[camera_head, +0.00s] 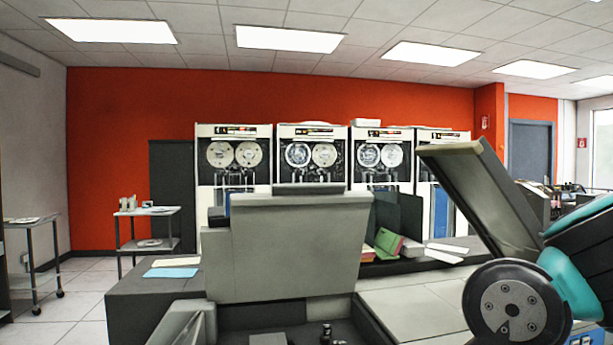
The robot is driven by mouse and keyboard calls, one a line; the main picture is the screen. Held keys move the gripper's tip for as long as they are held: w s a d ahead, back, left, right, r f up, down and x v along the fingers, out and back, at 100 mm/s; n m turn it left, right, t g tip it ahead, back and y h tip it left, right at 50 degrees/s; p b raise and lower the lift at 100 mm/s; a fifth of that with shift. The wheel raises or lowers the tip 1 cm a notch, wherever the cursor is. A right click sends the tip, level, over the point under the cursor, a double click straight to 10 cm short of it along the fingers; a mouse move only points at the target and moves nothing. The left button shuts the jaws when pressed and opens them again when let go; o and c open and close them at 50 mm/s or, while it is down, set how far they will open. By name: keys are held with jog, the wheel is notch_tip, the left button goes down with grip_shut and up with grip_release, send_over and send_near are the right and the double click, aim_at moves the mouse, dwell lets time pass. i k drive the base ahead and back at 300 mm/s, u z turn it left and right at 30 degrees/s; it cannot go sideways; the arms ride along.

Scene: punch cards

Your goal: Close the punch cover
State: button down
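A raised lid (478,198), which looks like the punch cover, stands open at the right of the grey machine. It tilts up to the left, with its dark face toward me and a pale edge along the top. Its lower end is near a flat pale machine top (415,308). My arm, with dark and teal links, fills the lower right corner in front of the lid's lower right side. I cannot tell whether the arm touches the lid. My gripper is not in view.
A large grey machine housing (295,250) stands in the centre. Green and pink card stacks (388,243) lie right of it. Blue and white sheets (172,272) lie on the dark desk at left. Tape cabinets (312,155) line the back, and a small cart (147,212) stands at left.

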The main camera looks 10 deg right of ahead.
aim_at(294, 240)
jog(key=i, duration=0.95)
